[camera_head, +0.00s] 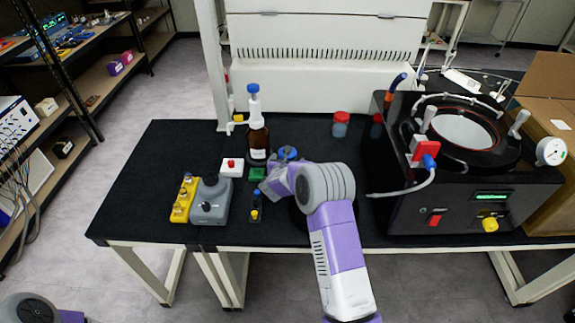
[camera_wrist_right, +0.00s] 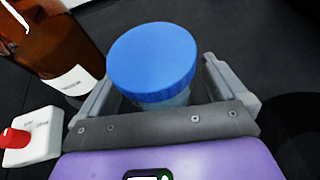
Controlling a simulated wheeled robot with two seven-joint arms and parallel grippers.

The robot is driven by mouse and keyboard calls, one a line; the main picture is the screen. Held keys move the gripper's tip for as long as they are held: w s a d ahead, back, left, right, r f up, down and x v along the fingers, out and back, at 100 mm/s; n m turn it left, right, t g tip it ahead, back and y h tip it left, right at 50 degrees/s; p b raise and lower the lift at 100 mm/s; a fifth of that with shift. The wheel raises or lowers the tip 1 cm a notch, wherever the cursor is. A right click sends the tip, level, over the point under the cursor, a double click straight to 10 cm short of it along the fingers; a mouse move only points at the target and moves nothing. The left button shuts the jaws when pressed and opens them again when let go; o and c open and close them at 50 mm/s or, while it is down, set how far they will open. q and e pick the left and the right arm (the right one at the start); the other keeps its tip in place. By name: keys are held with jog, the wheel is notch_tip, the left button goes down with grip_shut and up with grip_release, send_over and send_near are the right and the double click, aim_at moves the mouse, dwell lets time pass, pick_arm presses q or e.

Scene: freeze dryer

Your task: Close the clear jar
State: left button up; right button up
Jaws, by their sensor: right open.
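A small clear jar (camera_wrist_right: 172,102) with a ridged blue lid (camera_wrist_right: 152,58) on top stands in the right wrist view, mostly hidden under the lid. The blue lid (camera_head: 287,152) also shows in the head view, at the end of my right arm. My right gripper (camera_wrist_right: 160,82) is open, with one finger on each side of the jar just below the lid. I cannot tell whether the fingers touch it or whether the lid is fully tight. Another clear jar (camera_head: 340,129) with a red lid (camera_head: 341,117) stands farther back on the table. My left gripper is not in view.
A brown bottle (camera_head: 257,140) with a blue-topped dispenser stands just left of my gripper. The freeze dryer (camera_head: 420,205) fills the table's right side.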

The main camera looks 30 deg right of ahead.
jog(key=shift+c, duration=0.3)
jog(key=c, duration=1.3)
notch_tip(320, 180, up, 10)
jog(key=shift+r+p, duration=0.1)
jog(key=shift+p, duration=0.85)
